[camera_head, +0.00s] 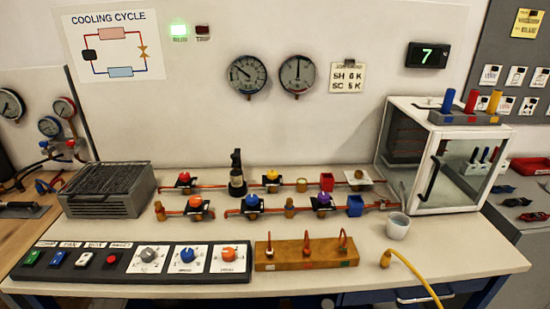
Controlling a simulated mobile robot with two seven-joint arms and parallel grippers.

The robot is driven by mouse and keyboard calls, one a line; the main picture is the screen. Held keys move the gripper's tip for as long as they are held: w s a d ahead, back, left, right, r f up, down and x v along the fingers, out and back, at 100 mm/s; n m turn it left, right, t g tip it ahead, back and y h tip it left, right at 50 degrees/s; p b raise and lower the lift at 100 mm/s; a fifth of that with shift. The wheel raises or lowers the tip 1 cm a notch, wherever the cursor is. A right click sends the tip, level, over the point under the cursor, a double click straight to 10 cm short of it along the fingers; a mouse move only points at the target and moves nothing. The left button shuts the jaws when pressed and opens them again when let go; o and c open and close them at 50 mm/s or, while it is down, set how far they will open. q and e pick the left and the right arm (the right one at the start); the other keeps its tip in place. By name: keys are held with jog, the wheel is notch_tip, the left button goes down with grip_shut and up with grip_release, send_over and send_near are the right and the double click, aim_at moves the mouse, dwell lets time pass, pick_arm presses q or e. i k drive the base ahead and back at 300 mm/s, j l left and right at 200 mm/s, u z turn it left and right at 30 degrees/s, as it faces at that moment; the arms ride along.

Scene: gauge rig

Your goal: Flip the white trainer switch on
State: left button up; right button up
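The white switch (84,259) sits on the dark control panel (130,277) at the front left of the bench. A green switch (33,257) is at the far left of the row. The white switch is too small to tell whether it is on or off. Neither of my grippers shows in this view.
Grey, blue and orange knobs (187,255) fill the panel's right side. A wooden block with hooked probes (290,262) stands beside it. Copper pipes with valves (220,186) run behind. A grey finned unit (110,190) and a clear-walled white cabinet (405,200) stand further back.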

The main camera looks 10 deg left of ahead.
aim_at(84, 261)
jog(key=u, duration=1.5)
